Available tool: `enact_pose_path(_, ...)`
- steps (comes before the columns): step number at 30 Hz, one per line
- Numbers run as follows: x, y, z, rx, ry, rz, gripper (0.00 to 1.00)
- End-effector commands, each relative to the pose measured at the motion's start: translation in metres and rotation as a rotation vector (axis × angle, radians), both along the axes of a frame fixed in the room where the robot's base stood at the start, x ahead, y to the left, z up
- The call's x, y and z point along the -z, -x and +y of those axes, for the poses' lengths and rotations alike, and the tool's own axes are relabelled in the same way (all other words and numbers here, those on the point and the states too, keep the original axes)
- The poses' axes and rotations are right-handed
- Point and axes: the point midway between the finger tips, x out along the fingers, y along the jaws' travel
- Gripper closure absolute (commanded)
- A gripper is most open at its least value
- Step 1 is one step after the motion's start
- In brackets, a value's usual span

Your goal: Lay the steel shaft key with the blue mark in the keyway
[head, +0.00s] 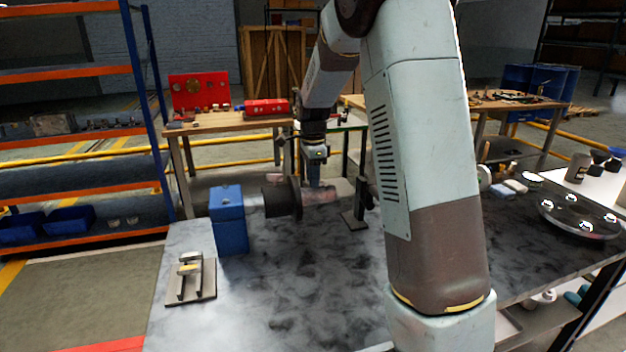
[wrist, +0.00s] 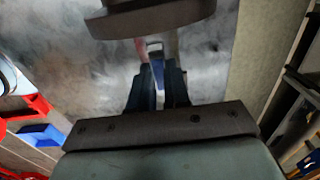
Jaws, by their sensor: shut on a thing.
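My gripper (head: 314,183) points down at the shaft (head: 322,195), which juts right from a dark round flange beside a blue block (head: 230,225). In the wrist view, my gripper (wrist: 158,82) is shut on a narrow grey-blue piece (wrist: 158,72), apparently the shaft key. The reddish shaft (wrist: 171,44) shows just beyond the fingertips. The keyway is mostly hidden by the fingers and the key, and I cannot tell whether the key touches it.
A small grey rack (head: 205,289) with a yellow-marked piece (head: 188,269) stands at the table's front left. A dark stand (head: 355,217) is right of the shaft. A round flange plate (head: 578,215) with bright studs lies at far right. The middle of the grey table (head: 300,290) is clear.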

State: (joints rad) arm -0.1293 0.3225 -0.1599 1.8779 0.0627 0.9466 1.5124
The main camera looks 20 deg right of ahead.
Motion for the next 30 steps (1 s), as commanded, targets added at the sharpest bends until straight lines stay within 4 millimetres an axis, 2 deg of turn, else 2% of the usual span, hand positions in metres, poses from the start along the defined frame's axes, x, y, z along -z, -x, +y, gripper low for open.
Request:
enact_pose_path(7,-0.001,0.000,0.000,0.000,0.000,0.000,1.00)
enact_pose_path(8,-0.001,0.000,0.000,0.000,0.000,0.000,0.82)
enact_pose_path(17,-0.001,0.000,0.000,0.000,0.000,-0.001,0.54)
enact_pose_path(25,-0.002,0.000,0.000,0.000,0.000,-0.001,0.54)
enact_pose_path(30,-0.018,-0.001,0.000,0.000,0.000,-0.004,0.54)
